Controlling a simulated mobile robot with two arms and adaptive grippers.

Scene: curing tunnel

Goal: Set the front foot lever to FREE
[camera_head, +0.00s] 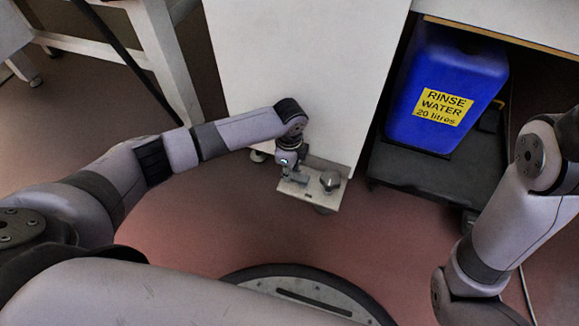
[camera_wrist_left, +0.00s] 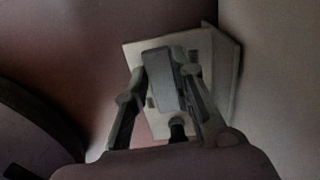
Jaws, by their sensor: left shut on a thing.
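A small pale plate (camera_head: 306,193) juts out low at the foot of the white cabinet, just above the floor. A rounded metallic knob (camera_head: 331,181) stands at its right end. My left gripper (camera_head: 291,174) reaches down to the left part of the plate. In the left wrist view the gripper (camera_wrist_left: 167,76) is shut, with a finger on each side of a grey block-like foot lever (camera_wrist_left: 158,66) over the pale plate (camera_wrist_left: 136,52). No FREE marking is readable, and the lever's setting cannot be told. My right gripper is out of view.
The white cabinet (camera_head: 300,70) rises directly behind the plate. A blue rinse water canister (camera_head: 440,75) stands on a dark low platform (camera_head: 420,170) to the right. A pale bench frame (camera_head: 160,50) is at the upper left. Reddish floor (camera_head: 210,220) is clear in front.

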